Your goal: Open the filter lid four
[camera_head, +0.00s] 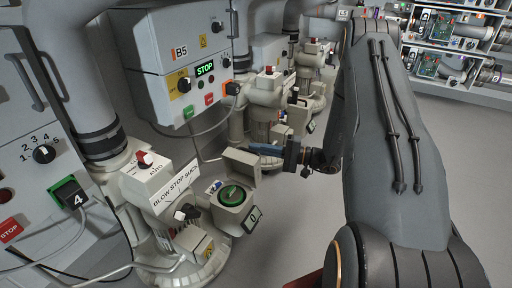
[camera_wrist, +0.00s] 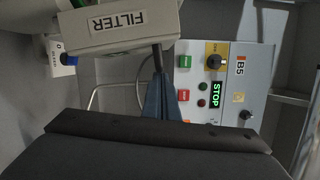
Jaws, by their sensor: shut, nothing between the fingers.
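The filter lid (camera_head: 240,157) is a pale grey flap standing raised behind the filter housing (camera_head: 222,215). The housing's round opening shows green inside (camera_head: 231,195). In the wrist view the lid (camera_wrist: 115,40) fills the upper left, with its FILTER label seen close up. My gripper (camera_head: 256,149) is shut and empty, with blue fingers just right of the lid.
The blower with the BLOW STOP SUCK label (camera_head: 176,185) stands left of the housing. A B5 control box (camera_head: 185,65) reading STOP is behind. More blowers stand farther back. Floor at the right (camera_head: 455,140) is clear.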

